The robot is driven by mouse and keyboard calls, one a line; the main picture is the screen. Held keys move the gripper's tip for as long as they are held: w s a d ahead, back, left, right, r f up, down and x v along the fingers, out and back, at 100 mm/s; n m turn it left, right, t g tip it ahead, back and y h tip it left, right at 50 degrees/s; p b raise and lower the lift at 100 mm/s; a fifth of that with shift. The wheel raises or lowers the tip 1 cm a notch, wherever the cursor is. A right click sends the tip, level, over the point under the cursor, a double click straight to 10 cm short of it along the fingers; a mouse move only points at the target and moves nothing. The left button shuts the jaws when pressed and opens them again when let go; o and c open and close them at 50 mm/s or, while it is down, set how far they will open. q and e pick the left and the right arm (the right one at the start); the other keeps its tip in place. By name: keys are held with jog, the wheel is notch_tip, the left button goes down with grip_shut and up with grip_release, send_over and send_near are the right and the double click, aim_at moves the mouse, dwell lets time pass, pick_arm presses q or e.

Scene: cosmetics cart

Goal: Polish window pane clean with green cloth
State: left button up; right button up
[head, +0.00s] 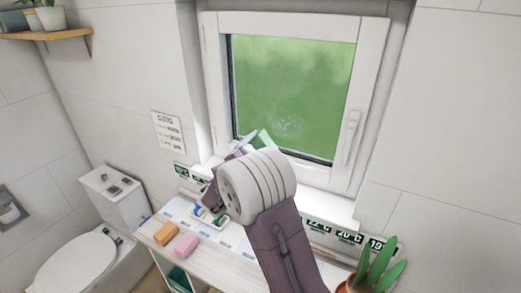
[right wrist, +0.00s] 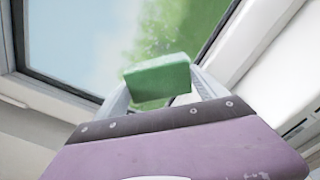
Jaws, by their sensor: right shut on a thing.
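The window pane (head: 290,85) is in a white frame in the wall ahead, with green showing through it. Whitish smudges (head: 288,122) show on its lower middle part. My right gripper (head: 257,141) is in front of the pane's lower edge, its arm hiding part of the sill. In the right wrist view it is shut on the green cloth (right wrist: 158,81), which looks like a folded block between the fingers. The pane (right wrist: 100,40) fills the view behind the cloth. I cannot tell whether the cloth touches the glass. My left gripper is not in view.
A narrow counter (head: 150,229) below holds an orange block (head: 165,234), a pink block (head: 186,245) and small items. A potted plant (head: 378,270) stands at the lower right. The window handle (head: 350,137) is on the right frame side. A toilet (head: 80,262) stands at the left.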

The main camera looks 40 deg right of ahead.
jog(key=shift+w+d+f, duration=0.1)
jog(key=shift+w+d, duration=0.05)
jog(key=shift+d, duration=0.05)
jog(key=shift+r, duration=0.3)
jog(key=shift+d+r+p, duration=0.2)
jog(key=shift+d+p, duration=0.05)
jog(key=shift+p, duration=0.15)
jog(key=x, duration=0.3)
jog(key=p+x, duration=0.1)
jog(key=shift+w+d+f, duration=0.15)
jog(key=shift+d+f, duration=0.05)
jog(key=shift+f, duration=0.15)
jog(key=shift+w+d, duration=0.1)
jog(key=shift+d, duration=0.05)
jog(key=shift+a+r, duration=0.15)
jog(key=shift+a, duration=0.1)
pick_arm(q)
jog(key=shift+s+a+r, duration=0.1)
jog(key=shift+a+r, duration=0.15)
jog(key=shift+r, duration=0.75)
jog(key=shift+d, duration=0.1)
pick_arm(e)
jog(key=shift+d, duration=0.15)
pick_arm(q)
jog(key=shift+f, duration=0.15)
pick_arm(e)
jog(key=shift+d, duration=0.15)
